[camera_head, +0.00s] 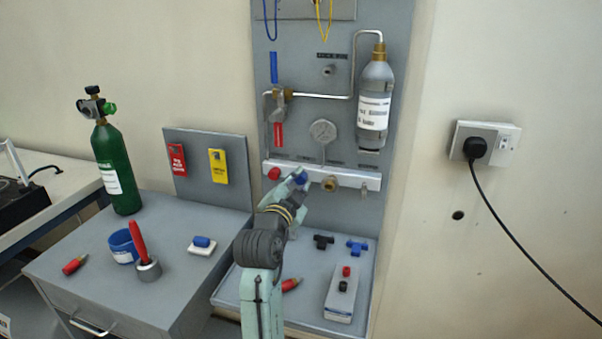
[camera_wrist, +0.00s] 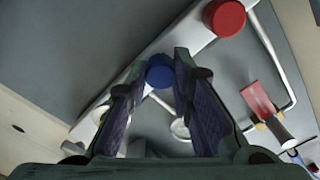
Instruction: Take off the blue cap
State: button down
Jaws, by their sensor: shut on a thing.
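The blue cap (camera_head: 301,176) is on the white rail (camera_head: 345,178) of the grey wall panel, between a red cap and a brass fitting. In the wrist view the blue cap (camera_wrist: 160,73) is round and sits between the tips of my gripper (camera_wrist: 158,68). My gripper (camera_head: 299,181) is shut on it at the front of the rail in the head view. The fingers partly hide the cap there. I cannot tell whether the cap is still seated on its port.
The red cap (camera_head: 274,174) is close by on the left, and the brass fitting (camera_head: 330,184) is on the right. A gauge (camera_head: 322,131) and a grey cylinder (camera_head: 376,85) are above. Black and blue fittings lie on the shelf below. A green cylinder (camera_head: 115,165) stands on the left cabinet.

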jog(key=shift+r, duration=0.1)
jog(key=shift+n+p, duration=0.4)
jog(key=shift+n, duration=0.3)
jog(key=c, duration=1.4)
grip_release()
jog(key=shift+s, duration=0.15)
jog(key=shift+b+v, duration=0.35)
jog(key=shift+v, duration=0.75)
jog(key=m+b, duration=0.2)
jog(key=shift+f+b, duration=0.35)
jog(key=shift+b, duration=0.05)
jog(key=shift+r+m+b, duration=0.25)
jog(key=shift+m+b, duration=0.05)
jog(key=shift+m, duration=0.5)
